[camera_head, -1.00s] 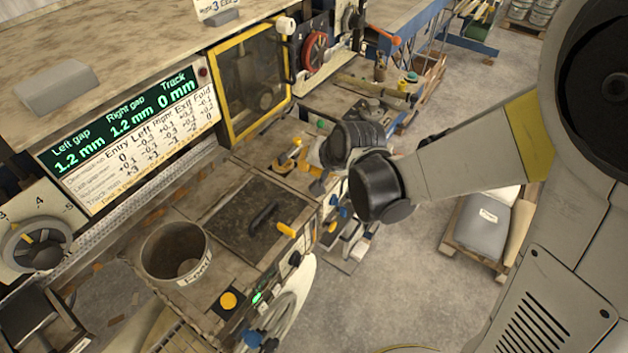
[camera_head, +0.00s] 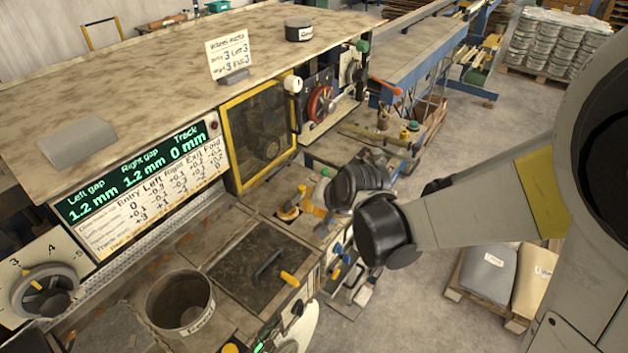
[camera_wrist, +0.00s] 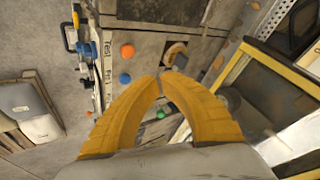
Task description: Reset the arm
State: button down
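My gripper (camera_wrist: 163,76) has two yellow curved fingers whose tips meet, with nothing visible held between them. In the head view my gripper (camera_head: 309,207) shows in part, beyond my dark wrist joint, over the right end of the machine's worktop (camera_head: 225,225). My arm reaches in from the right and bends at the elbow. In the wrist view, the fingers point toward a panel with a blue button (camera_wrist: 125,79) and an orange button (camera_wrist: 127,51). I cannot tell whether the fingertips touch anything.
A grey bin (camera_head: 180,303) stands at the worktop's front. A yellow-framed window (camera_head: 258,130) and a gap display (camera_head: 135,180) are behind. A pallet with sacks (camera_head: 488,273) lies on the floor at right. Open floor lies between the pallet and the machine.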

jog(key=s+d+f+n+h+b, duration=0.1)
jog(key=s+d+f+b, duration=0.2)
jog(key=s+d+b, duration=0.5)
jog(key=s+d+f+n+h+b, duration=0.2)
jog(key=s+d+f+b, duration=0.1)
jog(key=s+d+b, duration=0.5)
jog(key=s+b, duration=0.1)
jog(key=s, duration=0.1)
jog(key=shift+s+d+t, duration=0.15)
jog(key=shift+s+t, duration=0.15)
jog(key=shift+s, duration=0.05)
